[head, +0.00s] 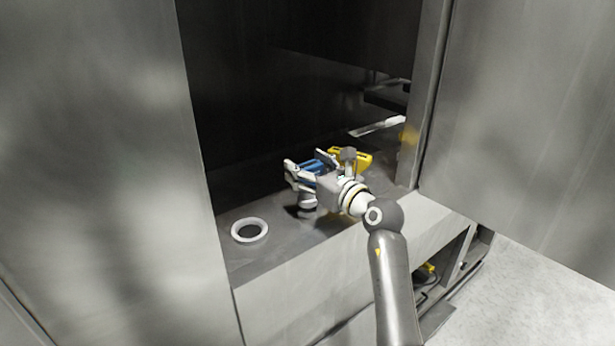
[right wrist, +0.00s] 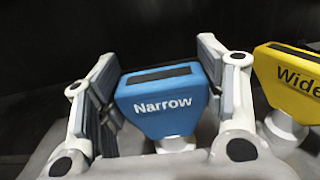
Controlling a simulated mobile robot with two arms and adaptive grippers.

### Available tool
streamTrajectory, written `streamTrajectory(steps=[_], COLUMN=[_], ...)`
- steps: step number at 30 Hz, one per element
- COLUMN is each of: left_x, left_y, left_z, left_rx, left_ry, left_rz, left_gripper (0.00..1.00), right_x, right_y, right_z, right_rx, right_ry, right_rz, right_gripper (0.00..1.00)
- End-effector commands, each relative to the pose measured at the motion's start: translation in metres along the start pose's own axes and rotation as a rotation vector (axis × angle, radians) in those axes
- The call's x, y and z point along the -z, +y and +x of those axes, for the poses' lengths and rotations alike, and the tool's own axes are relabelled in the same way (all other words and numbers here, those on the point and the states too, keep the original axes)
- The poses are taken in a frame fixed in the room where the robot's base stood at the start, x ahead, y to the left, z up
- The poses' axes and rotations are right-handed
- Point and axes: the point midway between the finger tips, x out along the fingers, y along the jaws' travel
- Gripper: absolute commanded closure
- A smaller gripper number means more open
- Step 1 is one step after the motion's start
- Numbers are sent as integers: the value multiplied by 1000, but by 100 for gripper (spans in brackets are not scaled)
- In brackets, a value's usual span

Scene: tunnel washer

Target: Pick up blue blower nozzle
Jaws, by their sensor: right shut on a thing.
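The blue blower nozzle (right wrist: 160,98), labelled "Narrow", is upright between the fingers of my right gripper (right wrist: 165,90) in the right wrist view. The right finger touches its side; a narrow gap seems to show at the left finger. In the head view the blue nozzle (head: 312,167) is partly hidden by my right gripper (head: 308,172), which is shut on it over the grey ledge. A grey round part shows just below the gripper. I cannot tell whether the nozzle is clear of its holder. My left gripper is out of view.
A yellow nozzle (right wrist: 291,82), labelled "Wide", stands close on the right; it also shows in the head view (head: 363,160). An empty white ring (head: 249,230) is on the ledge (head: 275,258) to the left. Metal panels (head: 520,120) flank the opening.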

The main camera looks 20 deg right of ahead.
Motion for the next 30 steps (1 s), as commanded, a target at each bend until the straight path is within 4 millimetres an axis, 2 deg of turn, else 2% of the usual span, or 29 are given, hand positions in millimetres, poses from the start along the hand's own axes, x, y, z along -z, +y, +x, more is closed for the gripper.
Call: streamTrajectory(steps=[2,11,15,21,25,30], left_x=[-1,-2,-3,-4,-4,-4], left_y=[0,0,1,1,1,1], left_z=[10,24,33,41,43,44], left_rx=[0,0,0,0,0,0], left_ry=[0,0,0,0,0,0], left_rz=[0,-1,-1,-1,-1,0], left_gripper=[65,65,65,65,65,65], right_x=[-16,-78,-88,-103,-110,-113], right_y=[-1,14,22,31,34,36], right_z=[0,-55,-84,-116,-128,-135], right_rx=[1,2,2,2,2,1], right_ry=[-11,-10,-7,-7,-4,-3], right_rz=[-7,-9,-7,-5,-4,-1], right_gripper=[65,65,65,65,65,65])
